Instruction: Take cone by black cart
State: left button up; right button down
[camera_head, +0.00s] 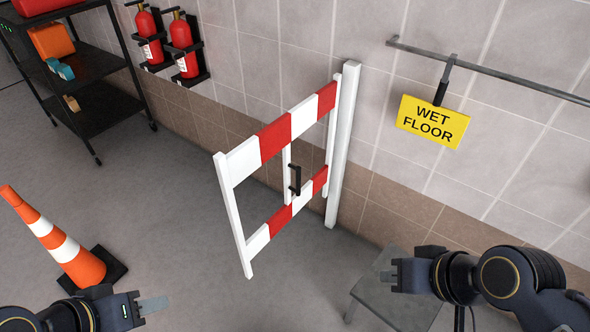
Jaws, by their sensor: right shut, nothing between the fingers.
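The orange traffic cone (61,245) with white bands stands tilted in the picture on a black base (113,268) on the floor at the left. The black cart (105,65) stands behind it at the upper left. My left gripper (155,305) is at the bottom left, just right of and in front of the cone, apart from its visible parts; its finger spacing cannot be made out. My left wrist lies in front of the cone's foot. My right gripper (388,276) is shut and empty, over the grey stool at the lower right, far from the cone.
A red-and-white barrier gate (273,137) with a black handle (295,180) stands in the middle by a white post (344,145). A grey stool (372,298) is at lower right. Fire extinguishers (183,45) and a yellow sign (432,121) hang by the wall. Floor between cone and gate is clear.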

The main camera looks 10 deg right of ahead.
aim_at(84, 268)
jog(key=u, duration=1.65)
jog(key=i+u, duration=0.2)
jog(key=i, duration=0.35)
jog(key=i+l+u, duration=0.2)
jog(key=i, duration=0.35)
jog(key=i+l+u, duration=0.15)
jog(key=i, duration=0.35)
jog(key=i+l+u, duration=0.2)
jog(key=i, duration=0.35)
jog(key=i+l+u, duration=0.2)
jog(key=i+l, duration=0.2)
jog(key=i, duration=0.1)
